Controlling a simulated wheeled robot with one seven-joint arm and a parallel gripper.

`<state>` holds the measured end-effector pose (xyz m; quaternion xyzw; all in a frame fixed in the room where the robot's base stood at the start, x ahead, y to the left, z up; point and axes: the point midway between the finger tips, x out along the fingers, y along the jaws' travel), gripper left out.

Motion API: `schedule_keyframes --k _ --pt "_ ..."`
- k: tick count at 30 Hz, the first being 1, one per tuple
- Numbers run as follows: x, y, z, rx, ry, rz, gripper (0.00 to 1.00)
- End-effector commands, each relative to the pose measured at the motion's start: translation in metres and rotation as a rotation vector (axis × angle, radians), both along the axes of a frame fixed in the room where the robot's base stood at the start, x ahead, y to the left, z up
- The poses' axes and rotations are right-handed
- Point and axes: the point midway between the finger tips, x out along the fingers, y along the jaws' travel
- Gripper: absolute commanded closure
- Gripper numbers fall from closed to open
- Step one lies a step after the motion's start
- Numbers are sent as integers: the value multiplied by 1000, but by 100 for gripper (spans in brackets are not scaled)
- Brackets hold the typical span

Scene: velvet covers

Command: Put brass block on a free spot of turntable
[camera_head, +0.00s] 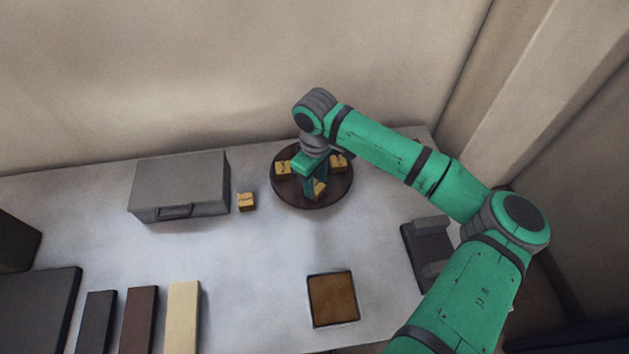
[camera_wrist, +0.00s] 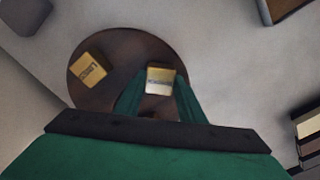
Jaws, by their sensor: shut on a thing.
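The turntable (camera_head: 312,203) is a round dark brown disc at the back of the table; it also shows in the wrist view (camera_wrist: 135,42). My gripper (camera_head: 316,187) points down over its front part and is shut on a brass block (camera_head: 320,189), a small golden cube with dark lettering. In the wrist view this block (camera_wrist: 160,80) sits between the green fingertips. I cannot tell whether it touches the disc. Two similar blocks stand on the turntable, a left one (camera_head: 283,168) and a right one (camera_head: 339,162). One other block shows in the wrist view (camera_wrist: 88,69).
Another golden block (camera_head: 246,201) stands on the table left of the turntable, beside a grey box with a handle (camera_head: 180,186). A brown square tray (camera_head: 333,299) lies in front. Dark, brown and cream slabs (camera_head: 183,315) lie front left. A dark holder (camera_head: 429,255) is at right.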

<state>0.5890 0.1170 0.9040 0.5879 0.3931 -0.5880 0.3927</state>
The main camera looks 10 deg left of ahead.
Motion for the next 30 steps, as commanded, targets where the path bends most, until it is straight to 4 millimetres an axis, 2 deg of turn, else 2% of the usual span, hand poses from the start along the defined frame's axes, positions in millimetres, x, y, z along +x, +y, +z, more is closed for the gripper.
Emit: schedule_keyframes --k 1,2,3,4,13,17,20,30 --pt "0 0 -1 1 1 -1 100" --pt "0 0 -2 0 1 -1 60" --pt "0 0 -1 0 1 0 50" --pt "0 0 -1 0 1 0 46" --pt "0 2 -1 0 0 3 46" --pt "0 2 7 1 -1 3 46" --pt "0 3 21 2 -1 4 46" --pt "0 3 88 1 0 5 46"
